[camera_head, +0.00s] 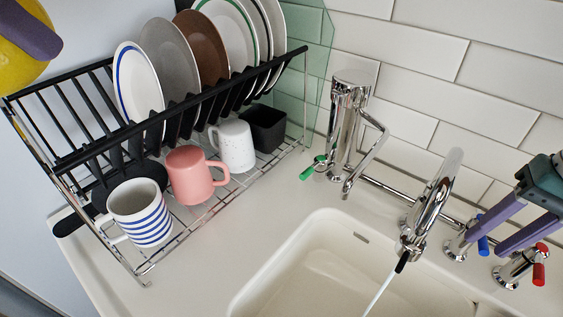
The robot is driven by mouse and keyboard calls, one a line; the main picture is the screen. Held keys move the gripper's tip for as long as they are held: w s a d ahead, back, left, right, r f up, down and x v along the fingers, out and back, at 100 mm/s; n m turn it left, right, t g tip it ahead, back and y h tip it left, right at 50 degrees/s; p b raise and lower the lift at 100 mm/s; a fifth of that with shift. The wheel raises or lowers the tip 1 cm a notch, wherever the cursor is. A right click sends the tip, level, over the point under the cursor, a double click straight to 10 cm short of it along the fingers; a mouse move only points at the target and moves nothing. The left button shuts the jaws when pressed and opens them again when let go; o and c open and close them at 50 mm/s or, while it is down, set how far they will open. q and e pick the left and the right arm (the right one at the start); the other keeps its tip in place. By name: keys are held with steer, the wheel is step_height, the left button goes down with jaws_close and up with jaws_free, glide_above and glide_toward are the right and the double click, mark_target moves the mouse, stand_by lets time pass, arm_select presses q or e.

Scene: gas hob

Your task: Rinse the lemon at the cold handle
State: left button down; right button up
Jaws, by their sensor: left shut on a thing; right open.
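My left gripper (35,30) is at the top left corner, close to the camera. One purple finger shows against the yellow lemon (14,62), which it holds; the rest is cut off by the frame. My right gripper (485,244) is open at the right, its two purple fingers pointing down-left. The blue cold handle (483,246) shows between its fingertips on a chrome tap base; I cannot tell whether they touch. A stream of water (377,294) runs from the curved chrome spout (436,200) into the white sink (290,262). The lemon is far from the stream.
A red handle (539,274) stands right of the blue one. A chrome tap (347,120) with a green handle (314,167) stands behind the sink. A dish rack (150,130) with plates, a striped mug (140,213), a pink mug (190,175) and a white mug (234,146) fills the left.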

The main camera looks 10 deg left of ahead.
steer(key=shift+f, duration=0.1)
steer(key=shift+c, duration=0.2)
jaws_close()
stand_by(0.4)
